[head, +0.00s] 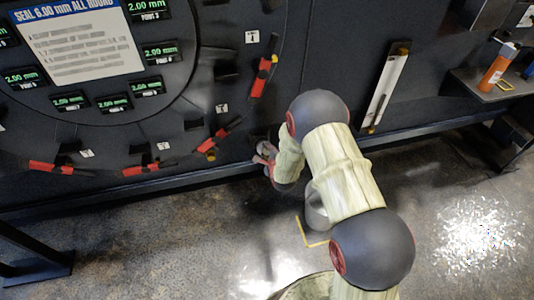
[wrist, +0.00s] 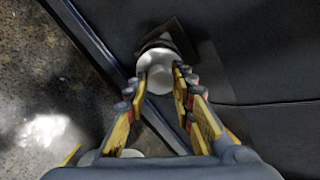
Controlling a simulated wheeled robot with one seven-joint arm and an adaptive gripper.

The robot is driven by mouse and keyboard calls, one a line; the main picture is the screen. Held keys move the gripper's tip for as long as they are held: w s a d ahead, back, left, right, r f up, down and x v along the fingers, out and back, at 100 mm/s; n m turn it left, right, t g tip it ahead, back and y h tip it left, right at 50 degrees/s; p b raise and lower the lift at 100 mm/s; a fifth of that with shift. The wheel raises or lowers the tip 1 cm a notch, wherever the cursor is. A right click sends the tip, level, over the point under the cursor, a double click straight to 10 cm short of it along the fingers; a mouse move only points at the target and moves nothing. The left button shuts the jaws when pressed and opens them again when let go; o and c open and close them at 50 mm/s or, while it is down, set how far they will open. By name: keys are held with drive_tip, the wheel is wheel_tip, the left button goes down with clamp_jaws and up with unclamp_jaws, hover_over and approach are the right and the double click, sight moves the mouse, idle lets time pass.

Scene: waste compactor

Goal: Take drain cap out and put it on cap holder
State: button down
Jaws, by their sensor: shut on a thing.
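The drain cap (wrist: 158,62) appears in the wrist view as a pale, rounded knob at the dark lower wall. A dark round fitting (wrist: 153,43) shows just behind it, and I cannot tell whether the cap is still seated there. My gripper (wrist: 161,80), with yellow fingers, is shut on the cap, one finger on each side. In the head view my gripper (head: 265,157) is at the machine's lower edge, partly hidden by my arm; the cap cannot be made out there. I cannot identify the cap holder for sure.
A grey cylindrical container (head: 315,207) stands on the floor beside a yellow floor marking (head: 312,238), partly behind my arm. A dark rail (head: 120,192) runs along the machine's foot. Red-handled clamps (head: 210,143) line the round door. A shelf (head: 488,88) with an orange bottle (head: 494,70) is at right.

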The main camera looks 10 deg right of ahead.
drive_tip(key=shift+b+x, duration=0.9)
drive_tip(key=shift+x, duration=0.85)
idle(0.5)
drive_tip(key=c, duration=1.4)
unclamp_jaws()
drive_tip(key=shift+f, duration=0.1)
drive_tip(key=shift+o, duration=1.1)
drive_tip(key=shift+p+v, duration=1.55)
drive_tip(key=shift+v, duration=1.95)
